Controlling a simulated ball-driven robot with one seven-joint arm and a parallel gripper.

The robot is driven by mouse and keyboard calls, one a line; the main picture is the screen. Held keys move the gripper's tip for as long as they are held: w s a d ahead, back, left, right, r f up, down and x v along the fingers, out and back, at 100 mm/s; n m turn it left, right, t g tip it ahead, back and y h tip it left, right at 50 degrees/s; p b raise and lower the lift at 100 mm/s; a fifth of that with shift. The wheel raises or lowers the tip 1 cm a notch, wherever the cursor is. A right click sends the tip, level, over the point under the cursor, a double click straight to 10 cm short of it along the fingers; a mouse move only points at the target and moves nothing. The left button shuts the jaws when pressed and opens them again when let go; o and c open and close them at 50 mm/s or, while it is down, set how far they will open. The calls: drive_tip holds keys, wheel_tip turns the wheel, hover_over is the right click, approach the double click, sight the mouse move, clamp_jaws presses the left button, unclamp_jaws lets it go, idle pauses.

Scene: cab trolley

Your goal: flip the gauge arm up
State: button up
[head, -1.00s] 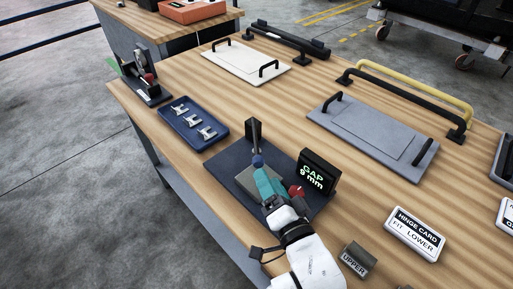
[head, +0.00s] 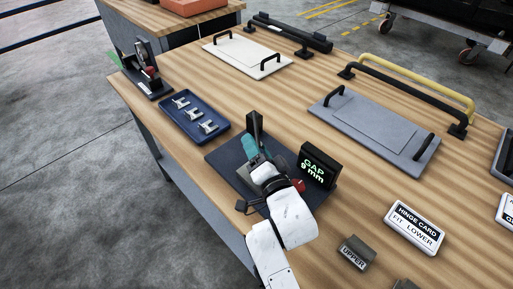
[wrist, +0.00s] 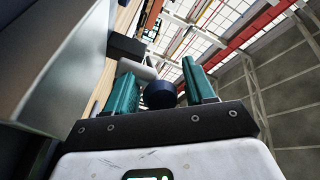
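The gauge stands on a dark base plate (head: 226,160) on the bench. It has an upright black post (head: 254,124), a red knob (head: 298,185) and a black display (head: 318,168) reading "GAP 9 mm". My gripper (head: 250,143) is low over the plate, close to the post, and hides most of the gauge arm. In the wrist view, a dark blue round knob (wrist: 160,95) sits between my two teal fingers (wrist: 158,82). Gaps show beside the knob, so the fingers look open around it. A grey block (wrist: 62,70) is close on the left.
A blue tray (head: 181,128) with several metal clips lies left of the gauge. A grey "UPPER" block (head: 357,252) and a hinge card (head: 415,228) are at the right. A grey panel with handles (head: 375,130) lies behind. Bare wood surrounds the base plate.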

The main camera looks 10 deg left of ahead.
clamp_jaws()
idle(0.3)
